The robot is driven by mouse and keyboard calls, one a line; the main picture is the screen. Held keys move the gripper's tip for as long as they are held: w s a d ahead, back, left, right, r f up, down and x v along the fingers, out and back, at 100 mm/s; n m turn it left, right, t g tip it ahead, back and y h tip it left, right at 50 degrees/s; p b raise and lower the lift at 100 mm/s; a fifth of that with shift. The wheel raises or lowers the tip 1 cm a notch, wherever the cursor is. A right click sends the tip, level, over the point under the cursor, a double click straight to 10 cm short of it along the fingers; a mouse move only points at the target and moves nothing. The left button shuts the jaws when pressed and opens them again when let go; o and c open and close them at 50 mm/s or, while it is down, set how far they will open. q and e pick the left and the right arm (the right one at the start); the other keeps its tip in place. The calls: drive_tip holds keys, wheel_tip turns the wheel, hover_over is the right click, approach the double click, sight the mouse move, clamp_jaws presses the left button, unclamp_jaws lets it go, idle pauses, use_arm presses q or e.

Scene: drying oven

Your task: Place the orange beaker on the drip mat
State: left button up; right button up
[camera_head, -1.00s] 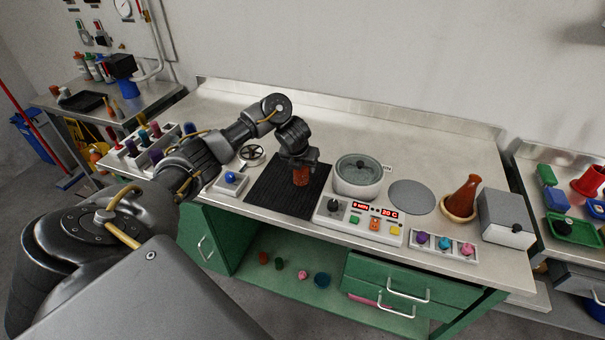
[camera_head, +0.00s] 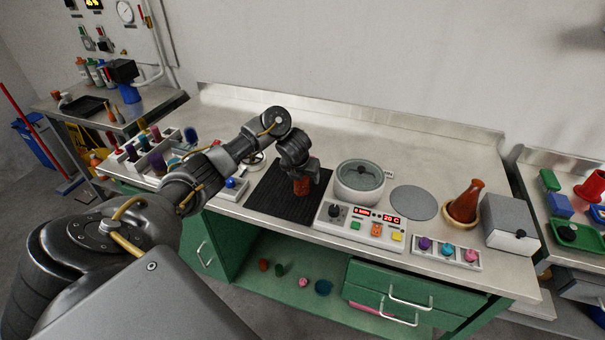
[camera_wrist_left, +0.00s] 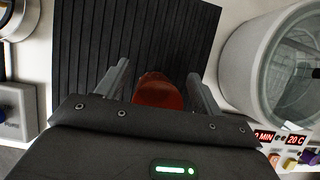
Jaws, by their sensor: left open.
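The orange beaker (camera_head: 301,187) stands on the black ribbed drip mat (camera_head: 268,200) on the bench. In the left wrist view the beaker (camera_wrist_left: 158,91) sits between the two fingers of my left gripper (camera_wrist_left: 156,90), with a visible gap on each side. The drip mat (camera_wrist_left: 140,30) shows around and beyond it. My left gripper (camera_head: 303,180) is open around the beaker and comes from above and behind. It hides the beaker's upper part in the head view. My right gripper is not in view.
A round white bath (camera_head: 360,185) and a control panel (camera_head: 365,222) stand close to the right of the mat. A blue-knobbed box (camera_head: 232,189) is at its left.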

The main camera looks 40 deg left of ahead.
use_arm(q)
drive_tip(key=shift+r+p, duration=0.35)
drive_tip(key=shift+r, duration=0.15)
drive_tip(key=p+v, duration=0.6)
drive_tip(key=v, duration=0.4)
drive_tip(key=shift+r, duration=0.1)
drive_tip(key=shift+s+d+r+p, duration=0.15)
drive_tip(key=shift+s+r+p, duration=0.15)
drive_tip(key=shift+r+p, duration=0.1)
